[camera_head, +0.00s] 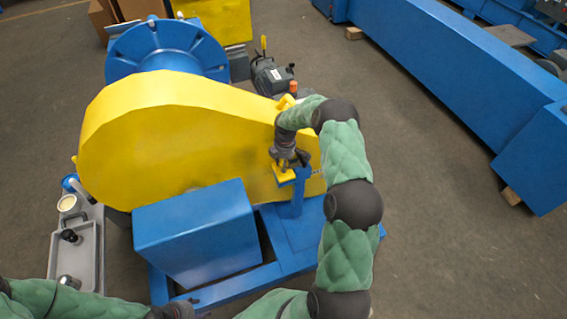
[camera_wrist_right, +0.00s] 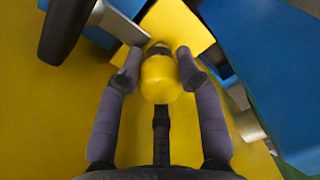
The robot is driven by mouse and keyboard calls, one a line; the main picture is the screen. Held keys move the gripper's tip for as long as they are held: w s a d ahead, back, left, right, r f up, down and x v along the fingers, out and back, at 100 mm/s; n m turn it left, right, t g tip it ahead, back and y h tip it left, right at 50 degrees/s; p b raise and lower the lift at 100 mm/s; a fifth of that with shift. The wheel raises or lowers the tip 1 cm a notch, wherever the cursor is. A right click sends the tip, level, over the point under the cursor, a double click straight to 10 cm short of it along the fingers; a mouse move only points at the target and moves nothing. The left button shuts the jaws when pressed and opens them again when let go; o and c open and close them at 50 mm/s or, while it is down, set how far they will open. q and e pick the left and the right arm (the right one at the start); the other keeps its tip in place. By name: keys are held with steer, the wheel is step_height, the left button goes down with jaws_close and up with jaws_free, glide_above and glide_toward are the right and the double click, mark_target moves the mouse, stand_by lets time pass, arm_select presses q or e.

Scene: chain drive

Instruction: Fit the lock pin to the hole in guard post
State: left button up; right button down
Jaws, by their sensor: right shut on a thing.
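My right gripper (camera_head: 291,160) is at the right end of the yellow chain guard (camera_head: 165,135), above the blue guard post (camera_head: 298,192). In the right wrist view, my right gripper (camera_wrist_right: 160,62) is shut on the yellow rounded head of the lock pin (camera_wrist_right: 160,82). A yellow tab (camera_head: 284,177) lies just under the gripper beside the post top; it also shows beyond the pin in the wrist view (camera_wrist_right: 178,27). The hole and the pin's tip are hidden, so I cannot tell whether the pin is in. My left gripper (camera_head: 180,309) is low at the bottom edge, its jaws unclear.
A blue box housing (camera_head: 195,230) stands in front of the guard on a blue base frame. A grey tray (camera_head: 75,255) with small items is at the left. A motor (camera_head: 270,77) sits behind the guard. The floor (camera_head: 450,230) to the right is clear.

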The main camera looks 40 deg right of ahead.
steer(key=shift+f, duration=0.25)
steer(key=c, duration=0.7)
jaws_free()
steer(key=shift+c, duration=0.2)
steer(key=r, duration=1.2)
steer(key=shift+s+d, duration=0.1)
steer(key=shift+d, duration=0.1)
